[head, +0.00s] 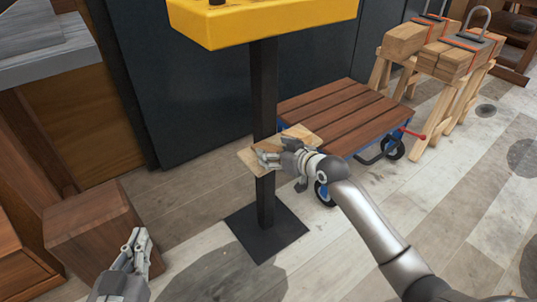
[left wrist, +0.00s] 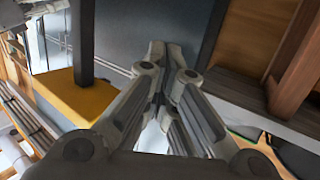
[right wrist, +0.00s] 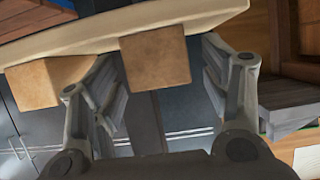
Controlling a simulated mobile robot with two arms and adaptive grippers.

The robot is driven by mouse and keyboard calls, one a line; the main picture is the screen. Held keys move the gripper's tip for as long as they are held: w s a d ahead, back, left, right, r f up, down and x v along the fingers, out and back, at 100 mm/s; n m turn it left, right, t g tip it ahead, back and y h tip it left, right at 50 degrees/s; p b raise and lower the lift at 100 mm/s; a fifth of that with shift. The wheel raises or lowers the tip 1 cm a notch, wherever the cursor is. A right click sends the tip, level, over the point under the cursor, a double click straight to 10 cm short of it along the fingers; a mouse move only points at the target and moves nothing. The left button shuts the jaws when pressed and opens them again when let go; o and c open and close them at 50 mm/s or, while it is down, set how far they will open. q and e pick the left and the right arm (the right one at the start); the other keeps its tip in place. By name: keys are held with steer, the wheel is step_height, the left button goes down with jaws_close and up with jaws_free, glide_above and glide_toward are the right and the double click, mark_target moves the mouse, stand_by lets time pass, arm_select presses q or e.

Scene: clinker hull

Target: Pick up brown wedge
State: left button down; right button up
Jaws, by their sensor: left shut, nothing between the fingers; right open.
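A brown block (right wrist: 155,58), which looks like the wedge, shows in the right wrist view against a pale wooden board (right wrist: 200,12). A second brown block (right wrist: 40,84) lies further left. My right gripper (head: 268,158) is open at the small wooden shelf (head: 250,161) on the black post. In the right wrist view its fingers (right wrist: 155,75) stand apart on either side of the first block, with gaps showing. In the head view I cannot pick out the blocks; the gripper hides part of the shelf. My left gripper (head: 138,245) is shut and empty, and its fingers meet in the left wrist view (left wrist: 165,55).
A yellow box (head: 255,32) tops the black post (head: 264,100), above the shelf. A slatted cart (head: 340,108) stands behind the right gripper. A wooden block (head: 95,235) stands near my left gripper. Sawhorses with timber (head: 440,50) are at upper right. Lower-right floor is free.

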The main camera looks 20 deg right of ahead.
arm_select(q)
steer(key=shift+w+d+r+t, duration=0.15)
steer(key=shift+r+t, duration=0.25)
steer(key=shift+r, duration=0.25)
steer(key=shift+w+d+r+t, duration=0.1)
steer(key=shift+r+t, duration=0.3)
steer(key=shift+r, duration=0.2)
arm_select(e)
steer(key=shift+w+a+f, duration=0.25)
steer(key=shift+w, duration=0.35)
steer(key=c, duration=1.1)
steer(key=shift+c, duration=0.2)
steer(key=shift+r, duration=0.1)
